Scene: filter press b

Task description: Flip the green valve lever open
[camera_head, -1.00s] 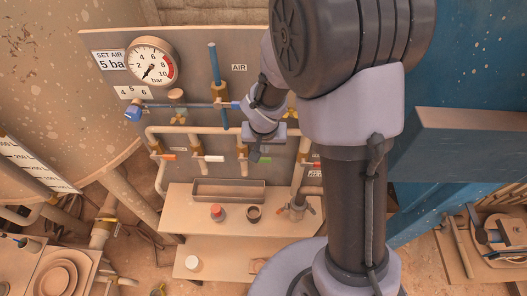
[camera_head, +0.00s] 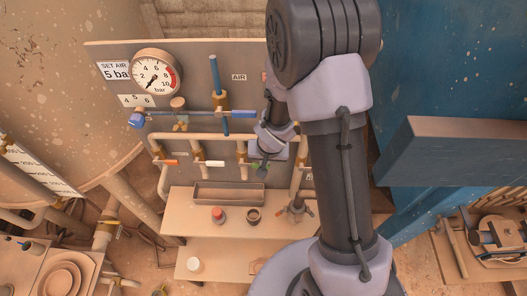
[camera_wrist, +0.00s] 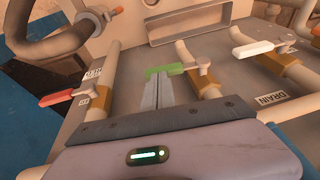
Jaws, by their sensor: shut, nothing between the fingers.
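The green valve lever (camera_wrist: 164,70) lies crosswise to its pipe in the wrist view, reaching left from a brass valve body (camera_wrist: 203,63). My gripper (camera_wrist: 156,82) is shut and empty. Its fingertips are right at the lever's near side, close to its free end. I cannot tell whether they touch it. In the head view my gripper (camera_head: 262,166) is in front of the pipe panel, right of the white-handled valve, and the green lever cannot be clearly made out there.
In the wrist view a red lever (camera_wrist: 65,97) is on the left pipe and a white lever (camera_wrist: 262,48) on the right one. An orange lever (camera_head: 170,162) is further left in the head view. A shelf (camera_head: 178,215) with a tray (camera_head: 228,201) and small pots stands below.

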